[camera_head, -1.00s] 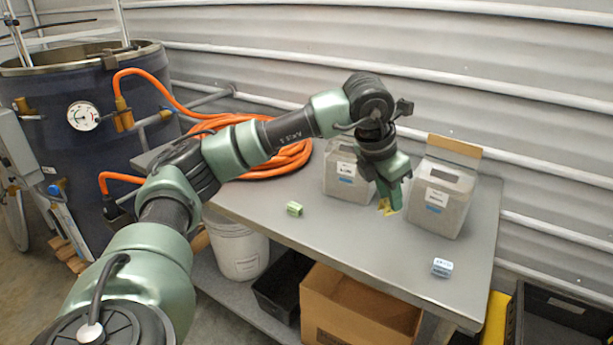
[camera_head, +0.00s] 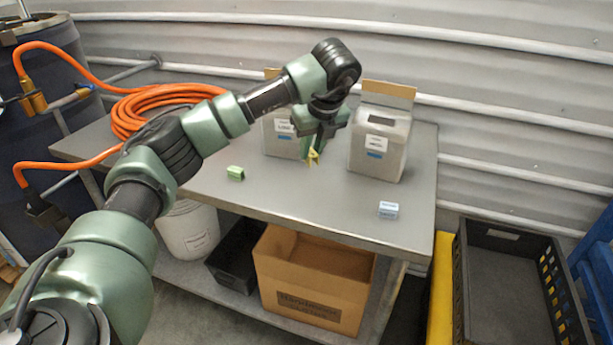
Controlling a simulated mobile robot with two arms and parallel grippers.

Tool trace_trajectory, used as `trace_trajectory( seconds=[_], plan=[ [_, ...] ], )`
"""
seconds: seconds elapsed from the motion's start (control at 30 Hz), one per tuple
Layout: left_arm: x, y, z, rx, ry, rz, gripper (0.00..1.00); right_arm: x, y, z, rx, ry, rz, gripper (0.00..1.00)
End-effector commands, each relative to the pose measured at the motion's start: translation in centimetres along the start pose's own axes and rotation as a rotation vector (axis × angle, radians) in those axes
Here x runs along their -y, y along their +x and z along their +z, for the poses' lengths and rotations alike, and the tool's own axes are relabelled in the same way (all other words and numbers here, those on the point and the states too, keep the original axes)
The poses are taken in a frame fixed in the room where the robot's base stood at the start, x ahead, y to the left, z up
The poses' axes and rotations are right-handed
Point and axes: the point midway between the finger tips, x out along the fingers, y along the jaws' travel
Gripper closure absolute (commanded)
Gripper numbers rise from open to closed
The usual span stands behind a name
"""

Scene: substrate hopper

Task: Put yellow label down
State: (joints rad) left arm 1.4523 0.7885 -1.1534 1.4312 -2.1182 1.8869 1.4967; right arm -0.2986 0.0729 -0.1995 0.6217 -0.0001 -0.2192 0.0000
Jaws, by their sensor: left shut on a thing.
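The yellow label (camera_head: 313,156) is a small yellow piece between the fingertips of my left gripper (camera_head: 314,150). The gripper points down and is shut on it, over the grey table (camera_head: 290,196) between the two bins. I cannot tell whether the label touches the table top. A green label block (camera_head: 236,173) lies on the table to the left. A light blue label block (camera_head: 388,210) lies near the right front edge. My right gripper is not in view.
Two grey bins, a left one (camera_head: 281,137) partly behind the gripper and a right one (camera_head: 379,150), stand at the back. An orange hose (camera_head: 145,112) is coiled at the table's left. A cardboard box (camera_head: 305,283) sits below. A black crate (camera_head: 510,290) stands right of the table.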

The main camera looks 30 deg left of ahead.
Motion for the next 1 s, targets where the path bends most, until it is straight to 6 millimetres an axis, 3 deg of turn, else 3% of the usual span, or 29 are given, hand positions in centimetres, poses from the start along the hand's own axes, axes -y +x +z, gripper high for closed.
trace_trajectory(
  seconds=[0.2,0.47,0.67,1.0],
  plan=[
    [-0.1,4.0,-1.7,-0.001,0.002,0.001,1.00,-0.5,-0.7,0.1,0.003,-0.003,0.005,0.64],
    [0.0,5.9,-2.5,-0.001,0.002,0.000,1.00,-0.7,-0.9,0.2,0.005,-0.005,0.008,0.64],
    [0.0,8.5,-3.5,-0.001,0.002,-0.001,1.00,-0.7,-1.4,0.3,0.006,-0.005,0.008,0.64],
    [0.0,9.1,-3.8,0.000,0.001,-0.002,1.00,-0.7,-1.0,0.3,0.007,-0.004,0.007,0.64]
  ],
)
